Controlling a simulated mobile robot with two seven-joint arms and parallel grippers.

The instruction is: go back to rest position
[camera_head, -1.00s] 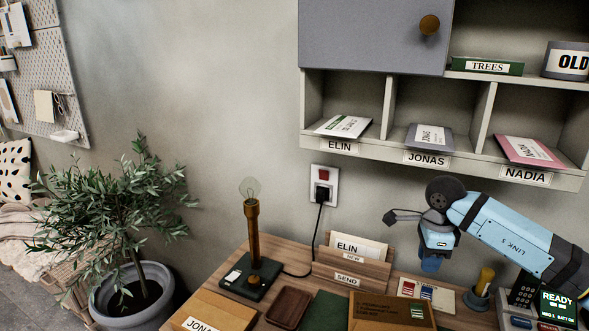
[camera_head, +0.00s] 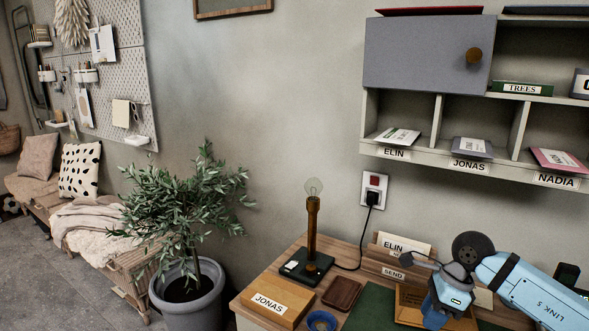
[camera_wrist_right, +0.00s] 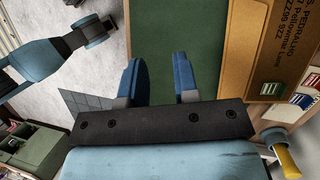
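My right gripper (camera_head: 432,316) is at the lower right of the head view, low over the desk (camera_head: 272,275). In the right wrist view the right gripper (camera_wrist_right: 160,80) has its two blue fingers apart with nothing between them. The green mat (camera_wrist_right: 160,35) shows beyond the fingers, and a brown address parcel (camera_wrist_right: 262,50) lies to their right. A blue arm link of mine crosses the upper left of the wrist view. My left gripper does not show clearly in either view.
The lamp (camera_head: 312,225), JONAS box (camera_head: 268,302), brown tray (camera_head: 341,293), blue ring (camera_head: 322,321) and letter holder (camera_head: 396,272) stand on the desk. Wall cubbies (camera_head: 425,155) hang above. A potted plant (camera_head: 190,285) and a bench (camera_head: 120,260) are at left, with open floor (camera_head: 60,290).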

